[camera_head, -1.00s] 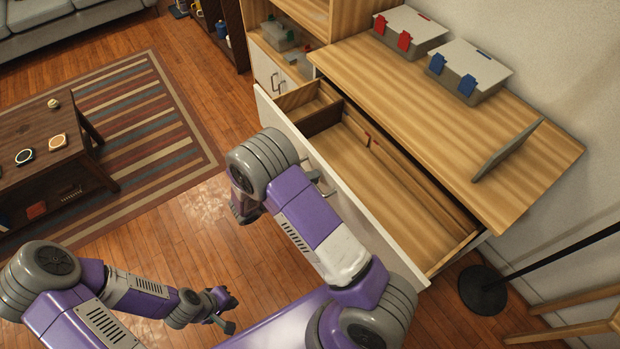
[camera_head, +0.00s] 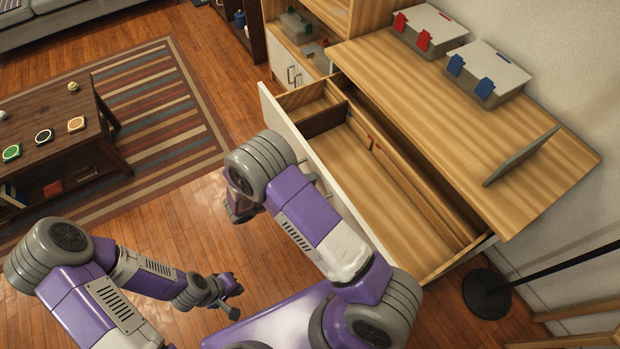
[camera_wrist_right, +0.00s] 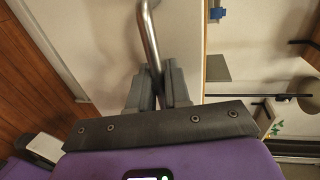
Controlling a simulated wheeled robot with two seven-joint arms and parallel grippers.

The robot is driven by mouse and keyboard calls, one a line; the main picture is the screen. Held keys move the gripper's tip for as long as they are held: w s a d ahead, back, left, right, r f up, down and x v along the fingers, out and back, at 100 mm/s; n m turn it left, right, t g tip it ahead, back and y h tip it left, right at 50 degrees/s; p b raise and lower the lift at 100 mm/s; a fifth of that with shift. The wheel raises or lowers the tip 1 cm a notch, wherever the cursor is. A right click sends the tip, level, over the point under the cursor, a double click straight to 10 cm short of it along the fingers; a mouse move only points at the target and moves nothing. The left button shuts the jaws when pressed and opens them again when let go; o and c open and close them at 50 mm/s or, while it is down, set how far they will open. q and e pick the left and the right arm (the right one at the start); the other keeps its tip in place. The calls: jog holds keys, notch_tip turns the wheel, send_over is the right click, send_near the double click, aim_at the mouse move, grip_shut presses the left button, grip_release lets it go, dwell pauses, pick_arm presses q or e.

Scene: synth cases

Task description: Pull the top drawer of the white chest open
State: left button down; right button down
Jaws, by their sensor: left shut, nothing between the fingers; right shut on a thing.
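The chest has a light wooden top (camera_head: 440,110), and its wide top drawer (camera_head: 355,175) is pulled well out, with its wooden inside showing. The drawer has a white front (camera_head: 284,120). In the right wrist view, my right gripper (camera_wrist_right: 158,82) is shut on the drawer's metal bar handle (camera_wrist_right: 149,38). In the head view my right arm hides most of that grip. My left gripper (camera_head: 232,296) is shut and empty, low over the floor, apart from the chest.
Two grey boxes, one with red latches (camera_head: 430,28) and one with blue latches (camera_head: 486,72), stand on the top beside a tilted grey panel (camera_head: 521,155). A dark low table (camera_head: 60,140) stands at left on a striped rug (camera_head: 165,110). A black round stand base (camera_head: 487,293) is at right.

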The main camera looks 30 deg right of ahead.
jog(key=c, duration=1.2)
grip_release()
jog(key=shift+c, duration=0.2)
jog(key=p+v, duration=0.1)
jog(key=v, duration=0.6)
jog(key=shift+a+p, duration=0.3)
jog(key=shift+p, duration=0.05)
jog(key=shift+s, duration=0.1)
jog(key=s+d+f+m+g+y, duration=0.35)
jog(key=s+f+m+y, duration=0.2)
jog(key=s+f, duration=0.25)
jog(key=s+a+f+m+t+y, duration=0.1)
jog(key=m+y, duration=0.3)
jog(key=m, duration=0.7)
jog(key=s+a+f+m+t+y+p, duration=0.1)
jog(key=s+a+f+m+y, duration=0.1)
jog(key=m, duration=0.9)
jog(key=s+a+f+m+t+y+p, duration=0.1)
jog(key=s+a+m+y, duration=0.2)
jog(key=m+y, duration=0.5)
jog(key=a+m, duration=0.1)
jog(key=m, duration=0.3)
jog(key=shift+s+a+f, duration=0.2)
jog(key=shift+s+f, duration=0.1)
jog(key=shift+s, duration=0.1)
